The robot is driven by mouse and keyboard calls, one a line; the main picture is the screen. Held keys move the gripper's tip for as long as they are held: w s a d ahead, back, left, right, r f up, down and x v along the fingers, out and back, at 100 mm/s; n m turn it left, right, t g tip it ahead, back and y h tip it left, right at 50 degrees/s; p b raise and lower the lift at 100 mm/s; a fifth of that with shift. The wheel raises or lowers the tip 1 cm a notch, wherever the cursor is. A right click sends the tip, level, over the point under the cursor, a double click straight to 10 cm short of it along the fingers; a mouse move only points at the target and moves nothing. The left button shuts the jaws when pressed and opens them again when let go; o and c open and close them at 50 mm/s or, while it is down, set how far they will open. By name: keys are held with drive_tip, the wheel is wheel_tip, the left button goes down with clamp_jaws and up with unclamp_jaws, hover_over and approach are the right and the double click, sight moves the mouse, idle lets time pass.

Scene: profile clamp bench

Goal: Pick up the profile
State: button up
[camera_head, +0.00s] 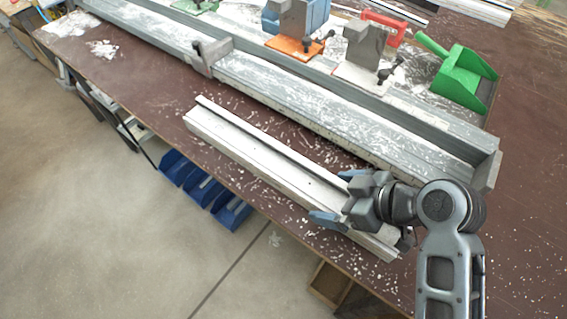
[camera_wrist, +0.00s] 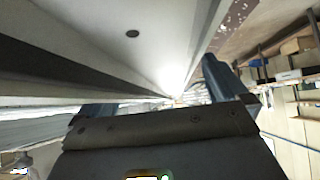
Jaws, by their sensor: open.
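The profile (camera_head: 262,160) is a long whitish bar with a lengthwise groove. It lies on the brown bench, slanting from upper left to lower right near the front edge. My gripper (camera_head: 338,196) is open near the profile's right end, with one blue-grey finger on each side of it. I cannot tell whether the fingers touch it. In the wrist view the profile (camera_wrist: 165,58) fills the upper part, with a dark round hole in its face, and my gripper (camera_wrist: 157,95) has a finger to each side.
A long grey clamp rail (camera_head: 300,104) with a stop block (camera_head: 211,55) lies behind the profile. A green dustpan (camera_head: 463,76), an orange clamp (camera_head: 298,47) and a red-handled tool (camera_head: 384,26) stand farther back. Blue bins (camera_head: 205,190) hang below the front edge. White chips litter the bench.

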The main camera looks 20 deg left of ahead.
drive_tip(key=c, duration=1.5)
drive_tip(key=shift+r, duration=0.1)
drive_tip(key=shift+c, duration=0.2)
